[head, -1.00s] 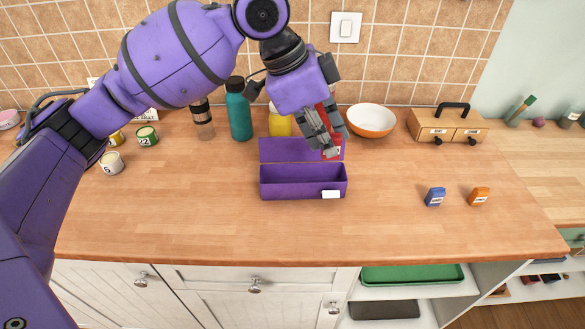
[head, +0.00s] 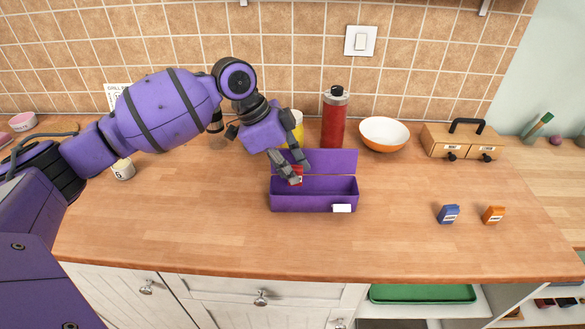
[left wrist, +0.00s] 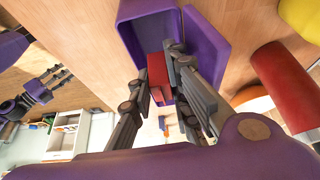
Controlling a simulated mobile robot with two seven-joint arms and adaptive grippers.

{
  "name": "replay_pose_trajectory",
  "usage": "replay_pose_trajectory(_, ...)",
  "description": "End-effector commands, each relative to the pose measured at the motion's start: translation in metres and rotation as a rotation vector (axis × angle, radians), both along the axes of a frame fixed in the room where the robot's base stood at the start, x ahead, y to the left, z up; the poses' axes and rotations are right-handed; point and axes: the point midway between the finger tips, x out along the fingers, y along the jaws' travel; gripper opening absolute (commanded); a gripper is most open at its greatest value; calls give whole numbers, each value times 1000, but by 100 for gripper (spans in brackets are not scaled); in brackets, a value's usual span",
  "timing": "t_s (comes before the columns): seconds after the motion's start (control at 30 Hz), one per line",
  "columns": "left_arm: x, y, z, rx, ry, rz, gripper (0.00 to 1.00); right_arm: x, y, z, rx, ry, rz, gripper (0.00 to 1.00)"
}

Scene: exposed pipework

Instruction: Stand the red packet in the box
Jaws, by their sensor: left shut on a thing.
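The red packet (head: 297,175) is held in my left gripper (head: 296,171), which is shut on it. The purple box (head: 313,203) stands on the counter with its lid (head: 330,161) open at the back. In the head view the packet is at the left part of the box's opening, mostly hidden by the fingers. In the left wrist view the packet (left wrist: 157,71) sits between the fingertips, over the box (left wrist: 130,14). I cannot tell whether it touches the floor of the box.
A red bottle (head: 333,120), a yellow bottle (head: 297,128) and a bowl (head: 384,134) stand behind the box. A wooden drawer unit (head: 461,141), a blue packet (head: 449,214) and an orange packet (head: 493,215) are to the right. The counter in front is clear.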

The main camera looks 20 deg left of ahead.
Motion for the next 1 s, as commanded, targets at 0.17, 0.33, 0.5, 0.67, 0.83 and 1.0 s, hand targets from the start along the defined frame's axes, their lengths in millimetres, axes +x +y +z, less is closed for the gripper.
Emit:
replay_pose_trajectory(0.17, 1, 0, -2, -1, -4, 1, 3, 1, 0, 0, -1, -1, -1, 40)
replay_pose_trajectory(0.33, 1, 0, -4, -1, -4, 0, 3, 1, 0, 1, 0, -3, -1, 40)
replay_pose_trajectory(0.5, 1, -1, -9, -1, -2, 1, 3, 2, 0, 3, 1, -5, -3, 40)
replay_pose_trajectory(0.67, 0, -1, -13, -1, -2, 1, 3, 3, 1, 3, 2, -6, -4, 40)
replay_pose_trajectory(0.83, 1, 0, -14, -1, -4, 0, 24, 2, 1, 3, 3, -4, -3, 40)
replay_pose_trajectory(1.0, 1, 0, -14, -1, -4, 0, 24, 2, 1, 2, 3, -2, -3, 40)
